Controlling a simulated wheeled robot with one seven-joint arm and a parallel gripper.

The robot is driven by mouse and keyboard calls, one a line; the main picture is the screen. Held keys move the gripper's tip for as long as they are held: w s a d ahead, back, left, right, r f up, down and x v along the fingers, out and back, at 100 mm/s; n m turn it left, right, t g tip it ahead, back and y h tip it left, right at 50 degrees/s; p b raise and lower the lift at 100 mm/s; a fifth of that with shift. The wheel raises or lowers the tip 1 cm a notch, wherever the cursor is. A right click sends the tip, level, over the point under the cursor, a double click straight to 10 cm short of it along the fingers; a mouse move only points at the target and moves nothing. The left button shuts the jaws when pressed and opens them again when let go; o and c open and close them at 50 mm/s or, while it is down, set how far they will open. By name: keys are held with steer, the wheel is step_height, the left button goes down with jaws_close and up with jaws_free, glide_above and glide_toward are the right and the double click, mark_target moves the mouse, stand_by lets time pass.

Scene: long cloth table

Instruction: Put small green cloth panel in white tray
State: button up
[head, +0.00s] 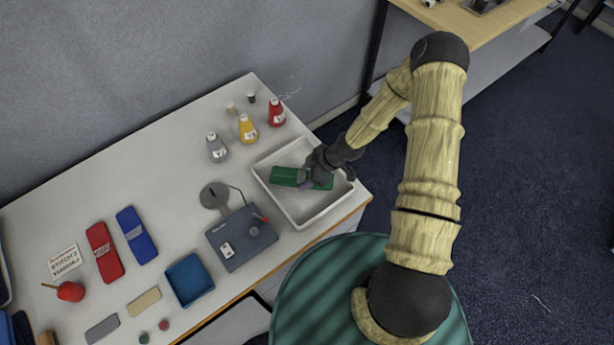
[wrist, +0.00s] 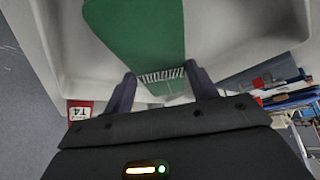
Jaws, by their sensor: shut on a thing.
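The small green cloth panel (head: 288,176) is at the white tray (head: 302,219), over its inside. It also shows in the wrist view (wrist: 140,30), with a white stitched patch near my fingers. My gripper (head: 318,172) is shut on the green panel, with one finger on each side of it in the wrist view (wrist: 162,88). I cannot tell whether the panel touches the tray floor. My gripper hides part of the panel in the head view.
Red (head: 276,113), yellow (head: 247,129) and grey (head: 216,148) bottles stand behind the tray. A dark grey box (head: 232,250) is left of it. A blue tray (head: 189,280), red panel (head: 104,252) and blue panel (head: 136,235) lie further left. The table's front edge is close to the tray.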

steer(key=shift+f, duration=1)
steer(key=shift+f, duration=0.15)
steer(key=o, duration=1.1)
steer(key=shift+c, duration=0.2)
steer(key=shift+r, duration=0.25)
steer(key=p+v, duration=0.1)
steer(key=v, duration=1.1)
